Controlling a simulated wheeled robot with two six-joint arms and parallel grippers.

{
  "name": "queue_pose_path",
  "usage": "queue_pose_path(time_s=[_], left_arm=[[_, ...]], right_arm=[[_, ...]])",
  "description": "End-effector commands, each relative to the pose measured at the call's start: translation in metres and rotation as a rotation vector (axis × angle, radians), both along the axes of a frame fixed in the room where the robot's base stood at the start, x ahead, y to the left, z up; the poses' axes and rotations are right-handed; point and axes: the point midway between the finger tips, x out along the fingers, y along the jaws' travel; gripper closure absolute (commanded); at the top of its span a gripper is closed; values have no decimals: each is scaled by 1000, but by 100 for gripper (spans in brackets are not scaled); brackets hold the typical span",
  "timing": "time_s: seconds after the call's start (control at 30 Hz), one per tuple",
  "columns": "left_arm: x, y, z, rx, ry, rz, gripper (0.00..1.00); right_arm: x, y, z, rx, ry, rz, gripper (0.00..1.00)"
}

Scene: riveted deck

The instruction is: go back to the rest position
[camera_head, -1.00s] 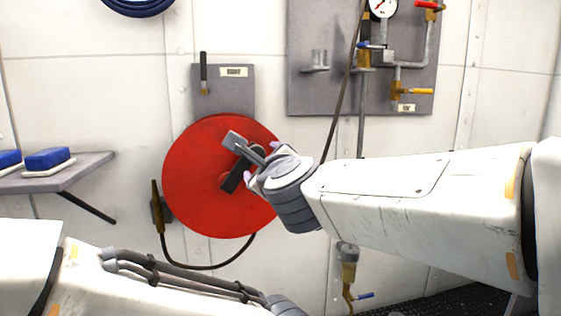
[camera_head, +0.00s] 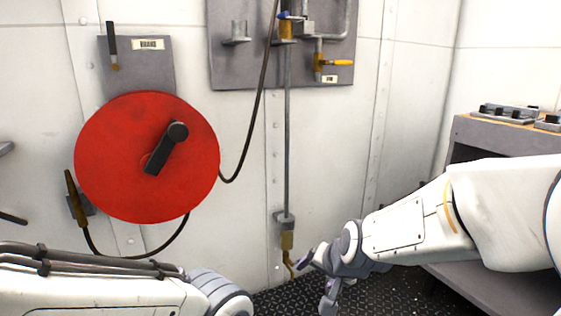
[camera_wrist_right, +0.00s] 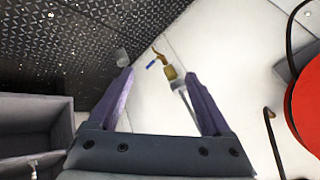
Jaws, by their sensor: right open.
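My right gripper (camera_head: 314,283) is low at the lower right of the head view, above the dark floor and away from the red reel. In the right wrist view its two purple fingers (camera_wrist_right: 160,95) stand wide apart with nothing between them that they hold. My left arm (camera_head: 110,290) crosses the lower left of the head view; its gripper is out of the picture. The red hose reel (camera_head: 110,165) with a black crank handle (camera_head: 165,148) is on the wall at the left, untouched.
A brass tap (camera_head: 287,242) ends the vertical pipe, close to the right gripper. A grey panel (camera_head: 225,65) carries pipes and a yellow-handled valve (camera_head: 336,62). A grey bench (camera_head: 480,135) with a control unit stands at the right. The patterned floor (camera_head: 270,302) is open below.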

Motion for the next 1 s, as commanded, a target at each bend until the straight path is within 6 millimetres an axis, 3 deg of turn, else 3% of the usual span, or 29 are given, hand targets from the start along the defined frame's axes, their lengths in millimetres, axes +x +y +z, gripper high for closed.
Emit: queue_pose_path(time_s=[0.03,0.2,0.6,1.0], left_arm=[[0,0,0,0,0,0,34],[0,0,0,0,0,0,34],[0,0,0,0,0,0,34],[0,0,33,0,0,0,34]], right_arm=[[-11,-16,-12,-56,36,32,18],[-47,-54,-44,-203,143,159,18],[-120,-111,-85,-384,349,386,18],[-151,-41,-27,-396,352,622,18]])
